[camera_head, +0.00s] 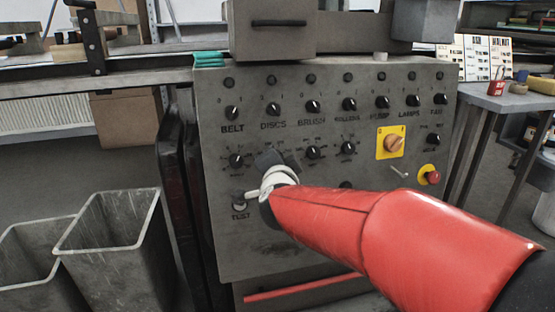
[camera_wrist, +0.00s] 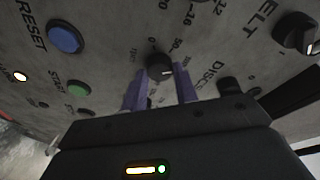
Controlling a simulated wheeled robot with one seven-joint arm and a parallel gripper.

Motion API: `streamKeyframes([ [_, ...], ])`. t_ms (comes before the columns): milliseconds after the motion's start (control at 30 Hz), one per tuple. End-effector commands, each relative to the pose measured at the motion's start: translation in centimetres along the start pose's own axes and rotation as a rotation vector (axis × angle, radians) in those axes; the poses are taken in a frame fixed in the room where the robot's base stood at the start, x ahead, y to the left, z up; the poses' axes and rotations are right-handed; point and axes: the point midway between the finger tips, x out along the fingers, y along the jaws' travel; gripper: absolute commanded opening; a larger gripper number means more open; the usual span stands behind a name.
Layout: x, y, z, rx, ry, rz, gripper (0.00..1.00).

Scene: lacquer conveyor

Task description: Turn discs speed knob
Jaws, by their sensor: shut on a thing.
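The grey control panel (camera_head: 300,225) fills the middle of the head view, with labelled rows of black knobs. My gripper (camera_head: 270,158) is at the second row, below the DISCS switch knob (camera_head: 273,109), and hides the dial there. In the wrist view the discs speed knob (camera_wrist: 159,66) is black and round with a small white mark. It stands between the two purple fingers of my gripper (camera_wrist: 160,78), which are shut on its sides. Scale numbers are printed around it, partly hidden by the fingers.
Nearby are the belt speed knob (camera_head: 236,160), the brush speed knob (camera_head: 312,152), a yellow-backed rotary switch (camera_head: 392,142) and a red stop button (camera_head: 433,177). The wrist view shows a blue RESET button (camera_wrist: 65,39) and green START button (camera_wrist: 79,90). Grey bins (camera_head: 110,240) stand lower left.

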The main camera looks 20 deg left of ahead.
Motion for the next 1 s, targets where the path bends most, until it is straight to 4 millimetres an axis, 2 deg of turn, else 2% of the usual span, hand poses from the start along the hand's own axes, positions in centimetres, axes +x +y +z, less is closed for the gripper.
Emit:
streamKeyframes([
  [1000,0.08,-0.16,-0.43,0.946,-0.058,0.195,0.06],
])
